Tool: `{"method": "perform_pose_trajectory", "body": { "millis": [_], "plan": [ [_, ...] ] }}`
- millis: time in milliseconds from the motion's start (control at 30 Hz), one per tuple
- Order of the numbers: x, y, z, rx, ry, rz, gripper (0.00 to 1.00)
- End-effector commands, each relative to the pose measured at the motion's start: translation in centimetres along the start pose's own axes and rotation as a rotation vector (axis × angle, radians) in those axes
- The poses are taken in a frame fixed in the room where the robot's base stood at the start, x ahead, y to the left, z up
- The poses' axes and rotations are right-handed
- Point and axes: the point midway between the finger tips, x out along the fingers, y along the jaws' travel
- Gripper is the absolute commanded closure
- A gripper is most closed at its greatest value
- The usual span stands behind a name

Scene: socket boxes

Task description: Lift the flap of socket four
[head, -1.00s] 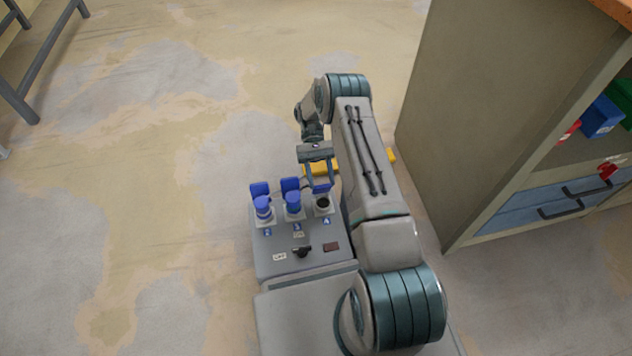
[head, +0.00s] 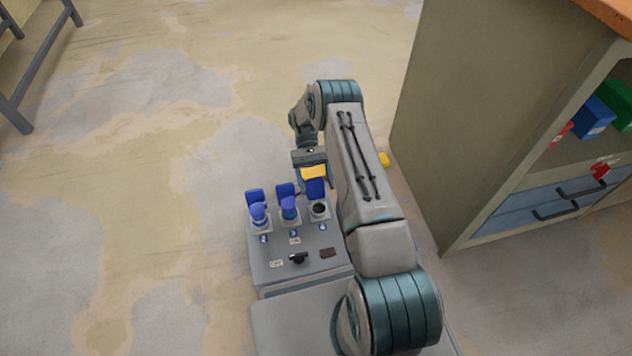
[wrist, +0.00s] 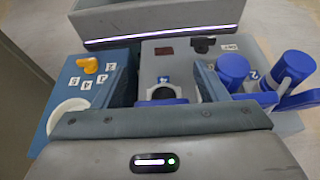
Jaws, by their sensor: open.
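Socket four (head: 319,209) is the rightmost of three sockets on a grey box in the head view. Its dark round hole is uncovered, and its blue flap (head: 315,189) stands raised behind it. In the wrist view its hole (wrist: 163,92) shows below the label 4 (wrist: 163,77), between my fingers, with blue flap edge near the palm. My gripper (head: 312,185) is open, its fingers on either side of the flap. It also fills the lower wrist view (wrist: 165,75). I cannot tell whether a finger touches the flap.
The two other sockets (head: 258,215) (head: 289,209) have blue plugs. A black knob (head: 298,258) sits in front. A blue box with a yellow knob (wrist: 87,65) is close beside in the wrist view.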

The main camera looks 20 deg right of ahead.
Motion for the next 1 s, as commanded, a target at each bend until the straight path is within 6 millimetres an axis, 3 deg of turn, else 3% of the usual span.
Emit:
{"method": "perform_pose_trajectory", "body": {
  "millis": [200, 600, 800, 1000],
  "plan": [
    [-1.6, -0.1, 4.0, -0.001, 0.003, 0.003, 0.34],
    [0.7, 7.2, 9.9, 0.001, 0.001, 0.001, 0.34],
    [1.4, 9.4, 11.4, 0.000, 0.001, 0.002, 0.34],
    [1.7, 10.1, 11.8, -0.001, 0.000, 0.002, 0.34]
  ]
}}
